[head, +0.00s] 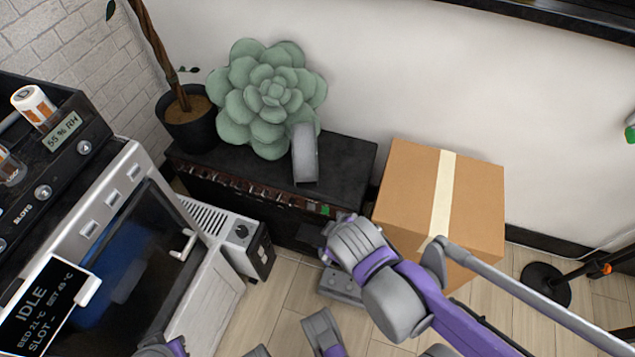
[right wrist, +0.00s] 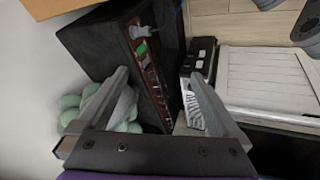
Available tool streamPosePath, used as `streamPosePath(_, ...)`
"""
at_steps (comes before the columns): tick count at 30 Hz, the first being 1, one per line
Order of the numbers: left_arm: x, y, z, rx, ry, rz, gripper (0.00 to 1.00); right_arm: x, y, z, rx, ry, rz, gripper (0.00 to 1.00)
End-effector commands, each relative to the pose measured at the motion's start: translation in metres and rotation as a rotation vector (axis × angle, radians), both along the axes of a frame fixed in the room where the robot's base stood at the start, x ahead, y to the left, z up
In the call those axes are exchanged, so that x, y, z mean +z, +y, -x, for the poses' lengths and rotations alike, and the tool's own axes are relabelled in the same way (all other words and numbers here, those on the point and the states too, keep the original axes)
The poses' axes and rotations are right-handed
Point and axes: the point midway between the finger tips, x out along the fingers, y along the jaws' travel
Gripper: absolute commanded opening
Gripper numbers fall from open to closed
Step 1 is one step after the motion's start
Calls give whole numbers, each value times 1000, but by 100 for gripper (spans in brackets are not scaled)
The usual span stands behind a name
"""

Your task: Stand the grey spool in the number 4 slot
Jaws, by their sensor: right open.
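The grey spool (head: 305,153) stands on edge on a black cabinet top, in front of a green succulent, in the head view. In the right wrist view the grey spool (right wrist: 124,108) is partly hidden behind one finger. My right gripper (right wrist: 160,85) is open and empty; in the head view its hand (head: 335,235) is in front of the cabinet, below and right of the spool. The number 4 label (head: 85,147) is on the black slot rack (head: 68,160) at the left. The slot's inside is not clearly visible. Only parts of my left arm show at the bottom edge.
The succulent (head: 268,95) and a potted trunk (head: 190,125) crowd the spool's left. A cardboard box (head: 440,195) stands right of the black cabinet (head: 350,155). A white heater (head: 205,215) stands between the cabinet and the printer (head: 125,240). White-orange items (head: 33,105) sit at the rack.

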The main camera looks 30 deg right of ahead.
Motion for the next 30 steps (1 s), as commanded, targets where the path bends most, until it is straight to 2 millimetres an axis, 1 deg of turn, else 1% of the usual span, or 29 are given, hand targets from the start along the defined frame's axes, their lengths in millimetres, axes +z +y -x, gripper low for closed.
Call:
streamPosePath(1, 0, 0, 0, 0, 0, 0, 0, 4, -10, -19, 144, -7, 139, 100)
streamPosePath(2, 0, 0, 0, 0, 0, 0, 0, 7, -16, -31, 239, -6, 234, 100)
streamPosePath(3, 0, 0, 0, 0, 0, 0, 0, 11, -23, -46, 369, -1, 366, 100)
streamPosePath(5, 0, 0, 0, 0, 0, 0, 0, 18, -31, -69, 559, 18, 565, 100)
streamPosePath(6, 0, 0, 0, 0, 0, 0, 0, 23, -36, -84, 684, 38, 699, 100)
streamPosePath(8, -1, 0, 0, 0, 0, 0, 0, 30, -39, -107, 865, 77, 903, 100)
streamPosePath(9, -1, 0, 0, 0, 0, 0, 0, 34, -40, -121, 980, 111, 1036, 100)
streamPosePath(12, -1, 0, 0, 0, 0, 0, 0, 43, -38, -151, 1221, 206, 1330, 100)
streamPosePath(15, -1, 0, 0, 0, 0, 0, 0, 49, -32, -170, 1384, 294, 1543, 100)
streamPosePath(18, -1, 0, 0, 0, 0, 0, 0, 52, -29, -181, 1476, 356, 1670, 100)
streamPosePath(21, -2, 0, 0, 0, 1, 0, 0, 52, -28, -187, 1515, 388, 1726, 100)
streamPosePath(23, -5, 0, -1, 0, 1, 0, 0, 49, -31, -193, 1522, 394, 1735, 100)
streamPosePath(30, -17, 0, -2, 0, 5, 0, 0, 34, -47, -224, 1521, 395, 1733, 100)
